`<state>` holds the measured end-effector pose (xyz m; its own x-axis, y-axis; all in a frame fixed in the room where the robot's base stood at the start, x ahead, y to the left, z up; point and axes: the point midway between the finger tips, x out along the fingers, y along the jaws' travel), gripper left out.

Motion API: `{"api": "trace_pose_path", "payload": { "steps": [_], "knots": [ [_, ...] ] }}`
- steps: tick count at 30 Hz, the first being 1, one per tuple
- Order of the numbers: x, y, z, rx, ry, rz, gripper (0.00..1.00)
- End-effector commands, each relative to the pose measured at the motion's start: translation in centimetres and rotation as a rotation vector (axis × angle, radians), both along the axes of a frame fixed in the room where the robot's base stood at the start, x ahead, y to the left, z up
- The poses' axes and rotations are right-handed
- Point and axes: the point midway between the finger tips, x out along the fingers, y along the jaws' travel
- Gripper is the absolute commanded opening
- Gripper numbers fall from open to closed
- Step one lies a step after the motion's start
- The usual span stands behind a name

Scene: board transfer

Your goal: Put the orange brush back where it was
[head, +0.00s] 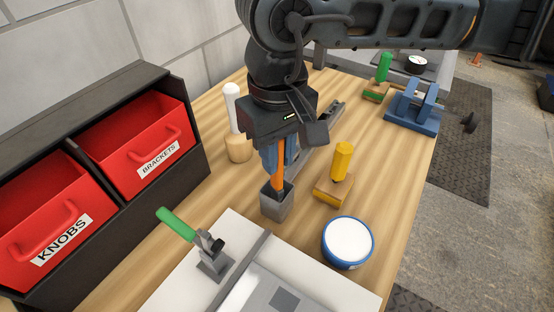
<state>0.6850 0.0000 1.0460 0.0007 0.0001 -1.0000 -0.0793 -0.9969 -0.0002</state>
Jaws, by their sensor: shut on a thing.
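The orange brush (278,176) is upright below my gripper (280,150), which is shut on the upper part of its handle. Its dark lower end is at the mouth of a small grey square holder (275,207) on the wooden table. The lower end looks to be inside the opening, but I cannot tell how deep it is or whether it touches the bottom. The gripper's body hides the top of the handle.
A yellow-handled tool (342,162) on a wooden block and a round blue-rimmed tin (347,242) stand right of the holder. A white-topped wooden tool (233,105) stands left. A green-handled clamp (180,226) sits in front. Red bins (140,150) line the left.

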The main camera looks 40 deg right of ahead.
Motion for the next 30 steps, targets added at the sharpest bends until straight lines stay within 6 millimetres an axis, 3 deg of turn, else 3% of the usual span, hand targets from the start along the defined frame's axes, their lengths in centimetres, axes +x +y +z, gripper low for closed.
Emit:
{"api": "trace_pose_path", "payload": {
  "steps": [6, 20, 21, 28, 30],
  "knots": [
    [0.0, 0.0, -2.4, 0.001, 0.002, -0.001, 0.0],
    [0.0, 0.0, -2.9, -0.001, 0.0, 0.001, 0.0],
    [0.0, 0.0, -2.8, -0.001, 0.0, 0.001, 0.22],
    [0.0, 0.0, -2.8, 0.0, 0.001, 0.001, 0.44],
    [0.0, 0.0, -2.8, 0.0, 0.001, 0.001, 0.46]
  ]
}}
